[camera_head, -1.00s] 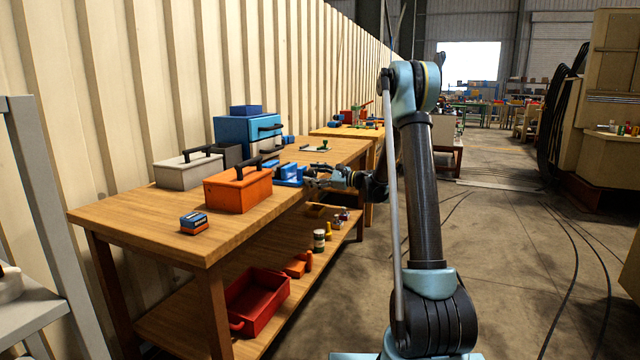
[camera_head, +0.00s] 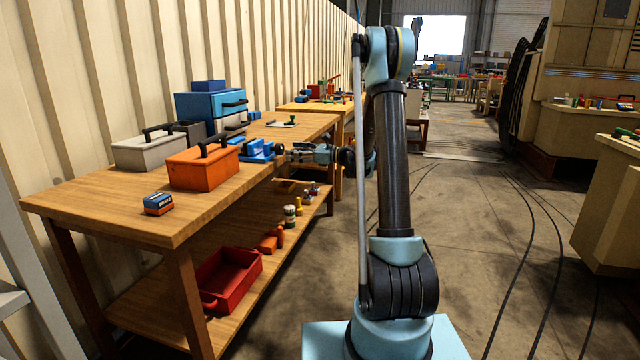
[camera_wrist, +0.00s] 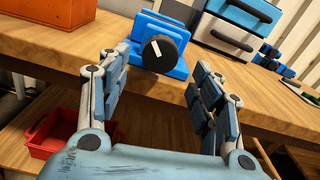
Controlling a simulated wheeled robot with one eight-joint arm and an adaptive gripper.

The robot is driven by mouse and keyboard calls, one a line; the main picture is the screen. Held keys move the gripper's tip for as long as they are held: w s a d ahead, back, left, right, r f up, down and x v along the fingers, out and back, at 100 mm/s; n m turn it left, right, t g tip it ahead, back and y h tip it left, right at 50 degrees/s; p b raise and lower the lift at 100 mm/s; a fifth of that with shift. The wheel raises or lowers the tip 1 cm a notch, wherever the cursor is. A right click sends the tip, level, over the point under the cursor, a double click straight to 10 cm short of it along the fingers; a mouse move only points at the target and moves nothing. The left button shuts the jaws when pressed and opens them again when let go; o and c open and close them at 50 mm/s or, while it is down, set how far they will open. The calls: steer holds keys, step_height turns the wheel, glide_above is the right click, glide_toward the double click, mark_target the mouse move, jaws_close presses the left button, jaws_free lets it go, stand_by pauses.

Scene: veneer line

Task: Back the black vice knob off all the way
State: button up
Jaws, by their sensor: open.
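The black vice knob (camera_wrist: 159,53) faces me in the wrist view, on the front of the blue vice (camera_wrist: 180,34) near the workbench's front edge. A white mark shows on the knob's face. My gripper (camera_wrist: 163,75) is open, with one finger on each side below the knob; nothing is between the fingers. It is apart from the knob as far as I can see. In the head view the blue vice (camera_head: 256,150) stands at the bench edge and my gripper (camera_head: 285,152) is just right of it. The knob cannot be made out there.
An orange toolbox (camera_head: 202,168) stands left of the vice on the workbench (camera_head: 110,208). A grey toolbox (camera_head: 150,150) and a blue drawer box (camera_head: 210,110) stand behind. A red bin (camera_head: 228,278) is on the lower shelf. The floor to the right is open.

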steer(key=v, duration=1.1)
steer(key=s+a+f+n+g+h, duration=0.1)
steer(key=s+n+h, duration=0.3)
steer(key=s, duration=0.7)
steer(key=s+a+f+n+g+h, duration=0.1)
steer(key=s+n+h, duration=0.3)
steer(key=s, duration=0.8)
steer(key=shift+n+g, duration=0.5)
steer(key=shift+n, duration=0.6)
steer(key=shift+f, duration=0.1)
